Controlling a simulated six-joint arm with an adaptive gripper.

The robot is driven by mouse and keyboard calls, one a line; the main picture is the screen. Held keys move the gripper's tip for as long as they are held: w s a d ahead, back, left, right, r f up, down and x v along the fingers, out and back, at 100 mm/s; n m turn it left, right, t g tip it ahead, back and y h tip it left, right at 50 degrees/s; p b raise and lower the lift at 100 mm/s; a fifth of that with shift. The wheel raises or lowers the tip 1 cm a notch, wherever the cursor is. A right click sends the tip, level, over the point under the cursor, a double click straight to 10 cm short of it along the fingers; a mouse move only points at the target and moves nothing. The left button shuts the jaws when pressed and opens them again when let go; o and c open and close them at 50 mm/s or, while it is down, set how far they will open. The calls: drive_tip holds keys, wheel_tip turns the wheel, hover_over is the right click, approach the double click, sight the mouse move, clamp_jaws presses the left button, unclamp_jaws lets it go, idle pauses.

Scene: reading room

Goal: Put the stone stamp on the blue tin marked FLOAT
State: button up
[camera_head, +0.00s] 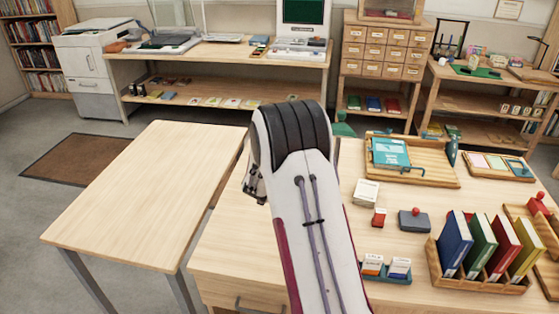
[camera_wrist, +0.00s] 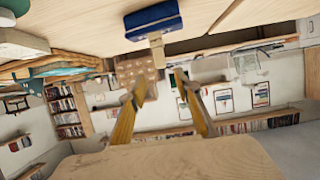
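In the wrist view, which looks upside down, a blue tin (camera_wrist: 152,20) rests on a pale wooden top at the upper edge. A slim beige block, seemingly the stone stamp (camera_wrist: 157,52), extends from the tin's upper side and appears to stand on it; exact contact is hard to tell. No lettering is readable. My gripper (camera_wrist: 160,80) is open, its two yellowish fingers apart with nothing gripped between them; the block is just beyond the fingertips. In the head view my gripper (camera_head: 254,182) is mostly hidden behind my arm, and neither tin nor stamp shows.
The left table (camera_head: 140,190) is bare.

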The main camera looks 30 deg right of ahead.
idle(0.6)
drive_tip(key=s+a+r+n+t+y, duration=0.1)
drive_tip(key=a+r+y, duration=0.2)
drive_tip(key=a+r, duration=0.3)
drive_tip(key=s+a+r+n+y, duration=0.1)
drive_tip(key=a+r+n+y, duration=0.1)
drive_tip(key=a+r, duration=0.45)
drive_tip(key=s+a+r+n+y, duration=0.2)
drive_tip(key=s+a+r+y, duration=0.15)
drive_tip(key=s+a, duration=0.75)
drive_tip(key=s+a+n+g, duration=0.2)
drive_tip(key=s+a, duration=0.2)
drive_tip(key=s, duration=1.1)
drive_tip(key=s+a+n+g+y, duration=0.1)
drive_tip(key=s+a, duration=0.4)
drive_tip(key=s, duration=1)
drive_tip(key=shift+s+a+f+n+g, duration=0.15)
drive_tip(key=shift+a+f+n+g, duration=0.25)
drive_tip(key=shift+g, duration=0.6)
